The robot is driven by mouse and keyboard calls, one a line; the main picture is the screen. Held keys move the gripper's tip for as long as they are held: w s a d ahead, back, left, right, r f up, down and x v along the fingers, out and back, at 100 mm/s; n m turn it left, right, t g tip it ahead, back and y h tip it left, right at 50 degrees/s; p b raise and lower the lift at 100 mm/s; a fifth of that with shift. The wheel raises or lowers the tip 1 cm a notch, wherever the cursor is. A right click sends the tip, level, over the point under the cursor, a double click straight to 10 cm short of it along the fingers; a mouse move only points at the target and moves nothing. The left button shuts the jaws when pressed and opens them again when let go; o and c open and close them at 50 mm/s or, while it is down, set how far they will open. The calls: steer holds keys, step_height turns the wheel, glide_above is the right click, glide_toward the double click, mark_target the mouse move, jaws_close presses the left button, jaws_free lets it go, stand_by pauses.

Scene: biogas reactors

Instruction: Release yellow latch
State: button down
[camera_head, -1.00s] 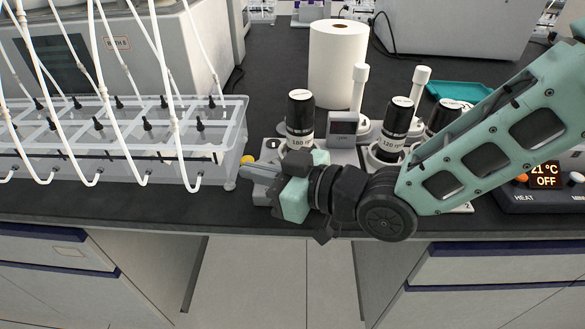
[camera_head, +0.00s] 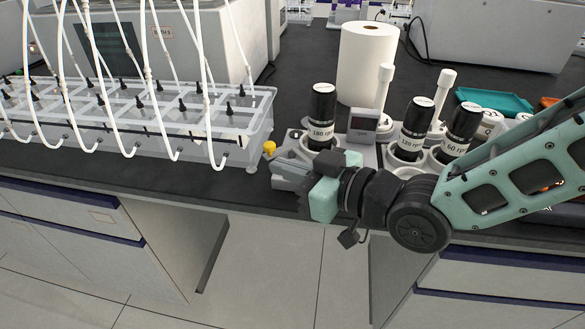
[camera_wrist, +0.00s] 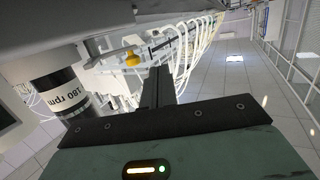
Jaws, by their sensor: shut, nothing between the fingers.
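The yellow latch (camera_head: 269,148) is a small yellow knob at the left end of the grey stirrer station (camera_head: 366,152), beside the clear tube tray. It also shows in the wrist view (camera_wrist: 132,59), on a thin rod above and left of my fingers. My gripper (camera_head: 280,177) is shut and empty at the left front of the station, just below and in front of the latch in the head view. A gap shows between the fingers (camera_wrist: 158,86) and the latch in the wrist view. Part of the station's front is hidden behind my gripper.
The clear tray (camera_head: 262,135) with several white tubes stands close on the left. Black bottles stand in the station, the nearest marked 180 rpm (camera_head: 322,115). A paper roll (camera_head: 366,65) stands behind. The floor in front of the bench is clear.

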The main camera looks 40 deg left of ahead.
steer(key=s+d+r, duration=0.1)
steer(key=s+d, duration=0.3)
steer(key=d, duration=0.4)
steer(key=shift+s+r+b, duration=0.25)
steer(key=shift+r+b, duration=0.05)
steer(key=shift+b, duration=0.05)
steer(key=shift+d, duration=0.1)
